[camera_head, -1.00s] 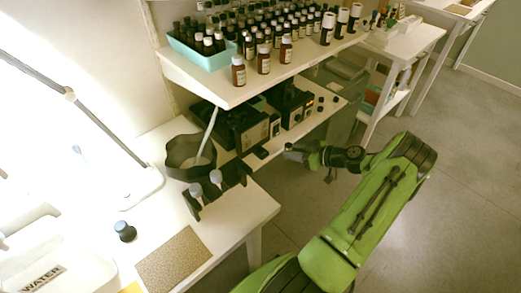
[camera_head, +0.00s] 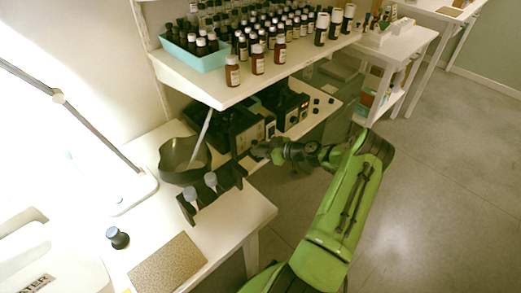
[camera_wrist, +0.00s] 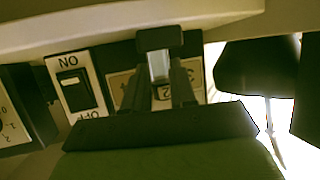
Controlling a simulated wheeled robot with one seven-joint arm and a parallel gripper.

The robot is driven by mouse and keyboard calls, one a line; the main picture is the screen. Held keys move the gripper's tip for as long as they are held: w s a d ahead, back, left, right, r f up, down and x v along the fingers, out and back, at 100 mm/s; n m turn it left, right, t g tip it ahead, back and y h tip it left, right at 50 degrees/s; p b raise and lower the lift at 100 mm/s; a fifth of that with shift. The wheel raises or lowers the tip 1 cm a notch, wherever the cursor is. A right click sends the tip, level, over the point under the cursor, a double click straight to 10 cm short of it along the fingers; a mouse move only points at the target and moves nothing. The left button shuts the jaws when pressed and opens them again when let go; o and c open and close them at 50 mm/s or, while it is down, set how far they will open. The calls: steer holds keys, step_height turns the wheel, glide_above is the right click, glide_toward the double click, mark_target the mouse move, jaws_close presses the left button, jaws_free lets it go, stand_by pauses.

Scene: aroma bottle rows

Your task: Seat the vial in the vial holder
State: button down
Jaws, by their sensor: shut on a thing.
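My gripper (camera_head: 258,152) is in front of the dark devices, to the right of the vial holder and apart from it. In the wrist view my gripper (camera_wrist: 162,88) is shut on a small clear vial (camera_wrist: 159,66) with a dark cap, which points away from the palm. In the head view the vial is too small to make out. The vial holder (camera_head: 223,181) is a black rack on the white table; two grey-capped vials (camera_head: 211,180) stand at it. Its free places cannot be made out.
A dark bowl (camera_head: 184,161) with a pale rod stands behind the holder. Dark switch devices (camera_head: 238,133) sit under the bottle shelf (camera_head: 236,96). A dark-capped jar (camera_head: 117,239) and a speckled mat (camera_head: 166,264) are at the front left. The wrist view shows an ON/OFF switch (camera_wrist: 74,90) close by.

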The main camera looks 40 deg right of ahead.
steer(key=shift+f, duration=0.2)
steer(key=c, duration=0.9)
jaws_free()
